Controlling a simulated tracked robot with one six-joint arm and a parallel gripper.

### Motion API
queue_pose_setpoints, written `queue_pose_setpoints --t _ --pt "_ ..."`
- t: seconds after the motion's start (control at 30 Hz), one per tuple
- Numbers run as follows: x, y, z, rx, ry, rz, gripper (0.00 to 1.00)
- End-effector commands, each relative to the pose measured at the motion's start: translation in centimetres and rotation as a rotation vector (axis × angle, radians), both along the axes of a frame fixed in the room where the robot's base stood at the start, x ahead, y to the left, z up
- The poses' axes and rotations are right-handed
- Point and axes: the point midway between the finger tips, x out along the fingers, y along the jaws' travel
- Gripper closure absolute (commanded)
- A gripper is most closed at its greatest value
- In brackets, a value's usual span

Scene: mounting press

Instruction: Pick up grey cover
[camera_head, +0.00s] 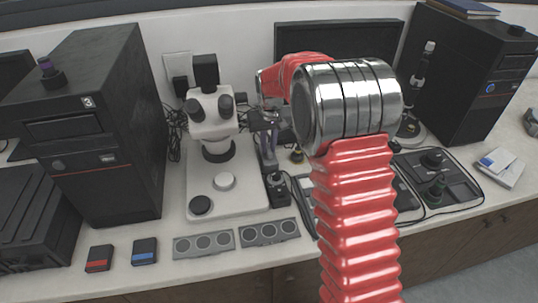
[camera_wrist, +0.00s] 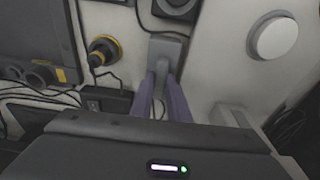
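A small grey piece (camera_wrist: 168,48), which I take to be the grey cover, has a broad end and a narrower part in the wrist view. My gripper (camera_wrist: 161,84) points down, with its two purple-grey fingers on either side of the narrower part. Whether the fingers press on the piece or stand just apart from it cannot be told. In the head view my gripper (camera_head: 268,150) is just right of the microscope, and the piece is hard to make out there.
The white microscope (camera_head: 215,130) stands close at left; its base disc (camera_wrist: 272,38) shows in the wrist view. A small black device (camera_head: 278,190) is in front of my gripper. A yellow-black plug-like part (camera_wrist: 103,50) and cables lie close by. Two grey panels (camera_head: 204,244) (camera_head: 270,232) lie at the front.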

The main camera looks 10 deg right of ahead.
Motion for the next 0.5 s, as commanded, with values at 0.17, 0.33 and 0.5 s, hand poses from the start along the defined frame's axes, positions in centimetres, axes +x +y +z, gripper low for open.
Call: queue_pose_setpoints --t 0.17,0.33,0.5 --pt "0.00 0.01 0.00 0.000 0.000 0.000 0.98" --pt "0.01 0.02 0.01 0.000 0.000 0.000 1.00" --pt "0.01 0.02 0.02 0.000 0.000 0.000 1.00"
